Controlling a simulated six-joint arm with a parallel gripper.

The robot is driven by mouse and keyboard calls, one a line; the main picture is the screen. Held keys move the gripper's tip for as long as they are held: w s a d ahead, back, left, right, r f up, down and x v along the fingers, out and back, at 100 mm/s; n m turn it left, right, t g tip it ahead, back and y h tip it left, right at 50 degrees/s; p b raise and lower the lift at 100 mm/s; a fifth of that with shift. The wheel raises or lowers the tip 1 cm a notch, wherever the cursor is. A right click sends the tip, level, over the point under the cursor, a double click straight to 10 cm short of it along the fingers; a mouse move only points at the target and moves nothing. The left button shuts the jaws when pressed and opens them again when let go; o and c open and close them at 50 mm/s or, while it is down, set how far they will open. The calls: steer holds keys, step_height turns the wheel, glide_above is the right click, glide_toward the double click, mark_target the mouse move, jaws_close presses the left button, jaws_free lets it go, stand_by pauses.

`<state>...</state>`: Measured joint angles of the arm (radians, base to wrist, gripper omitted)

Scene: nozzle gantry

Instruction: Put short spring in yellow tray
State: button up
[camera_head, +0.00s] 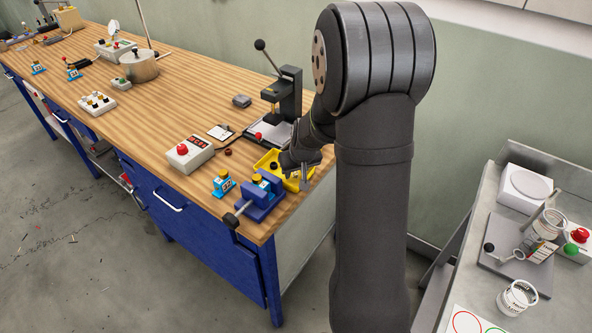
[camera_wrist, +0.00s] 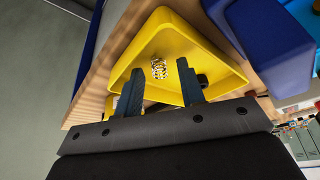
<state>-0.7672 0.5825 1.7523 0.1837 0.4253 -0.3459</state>
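The yellow tray (camera_head: 262,158) is on the wooden bench near its right end, partly hidden by my arm. In the wrist view the yellow tray (camera_wrist: 172,22) fills the middle. A small pale, brass-coloured coil spring (camera_wrist: 158,69) shows against the tray's floor, in line with the gap between my fingertips. My gripper (camera_wrist: 160,68) is open, with a clear gap on each side of the spring. In the head view my gripper (camera_head: 303,182) is at the tray. The spring cannot be made out there.
A dark round part (camera_head: 273,167) is in the tray. A blue vise (camera_head: 262,197) stands just in front of the tray; a black press (camera_head: 287,95) stands behind. A box with a red button (camera_head: 190,153) is to the left.

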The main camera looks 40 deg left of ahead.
steer(key=shift+r, duration=0.1)
steer(key=v, duration=1.2)
steer(key=x, duration=1.2)
steer(key=shift+r, duration=0.1)
stand_by(0.3)
